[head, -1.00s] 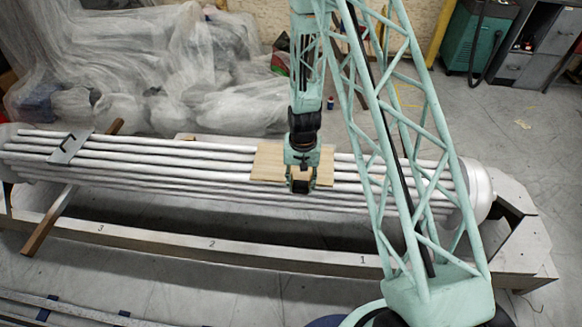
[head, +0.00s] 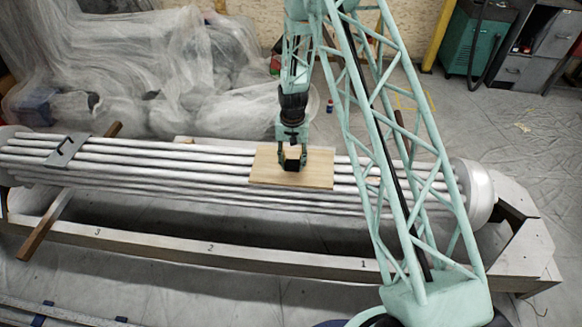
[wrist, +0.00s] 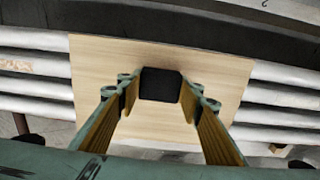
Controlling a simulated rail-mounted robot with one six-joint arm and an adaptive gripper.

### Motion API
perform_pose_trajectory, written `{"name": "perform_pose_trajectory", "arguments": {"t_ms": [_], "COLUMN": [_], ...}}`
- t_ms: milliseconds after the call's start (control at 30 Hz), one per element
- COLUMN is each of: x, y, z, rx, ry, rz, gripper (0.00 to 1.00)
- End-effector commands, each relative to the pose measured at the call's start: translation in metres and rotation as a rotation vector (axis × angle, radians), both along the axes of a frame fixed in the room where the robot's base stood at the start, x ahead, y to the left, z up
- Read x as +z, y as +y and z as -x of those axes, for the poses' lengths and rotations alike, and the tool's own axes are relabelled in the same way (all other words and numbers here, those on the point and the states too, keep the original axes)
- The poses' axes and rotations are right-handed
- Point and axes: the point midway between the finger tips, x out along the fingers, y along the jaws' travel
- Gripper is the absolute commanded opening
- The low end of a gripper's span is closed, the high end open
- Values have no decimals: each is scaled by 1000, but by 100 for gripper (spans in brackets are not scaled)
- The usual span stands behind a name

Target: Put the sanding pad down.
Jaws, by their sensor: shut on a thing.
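The sanding pad is a small dark block (wrist: 161,85) between my gripper's fingertips in the wrist view; in the head view it shows as a dark block (head: 292,158). My gripper (head: 292,160) points down and is shut on it. The pad is over a light wooden board (head: 318,175) that lies across the silver tubes. In the wrist view the board (wrist: 210,62) fills the area around and beneath the pad. I cannot tell whether the pad touches the board.
The silver tube bundle (head: 110,163) lies on a long frame with a numbered front beam (head: 150,238). A grey bracket (head: 67,150) sits on the tubes at left, above a slanted wooden bar (head: 45,225). Plastic-sheeted things (head: 130,60) stand behind. The board is otherwise bare.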

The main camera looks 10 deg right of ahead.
Motion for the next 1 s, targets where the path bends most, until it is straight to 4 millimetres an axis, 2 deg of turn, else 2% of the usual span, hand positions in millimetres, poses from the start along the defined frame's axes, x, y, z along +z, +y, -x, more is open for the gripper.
{"name": "perform_pose_trajectory", "arguments": {"t_ms": [100, 200, 667, 1000], "x": [-2, -2, -4, -33], "y": [0, -1, -1, -1], "z": [-14, -21, -23, -23], "rx": [0, 0, 0, 0], "ry": [-1, -1, 0, 0], "rz": [0, 0, 0, 0], "gripper": [20, 20, 20, 20]}}
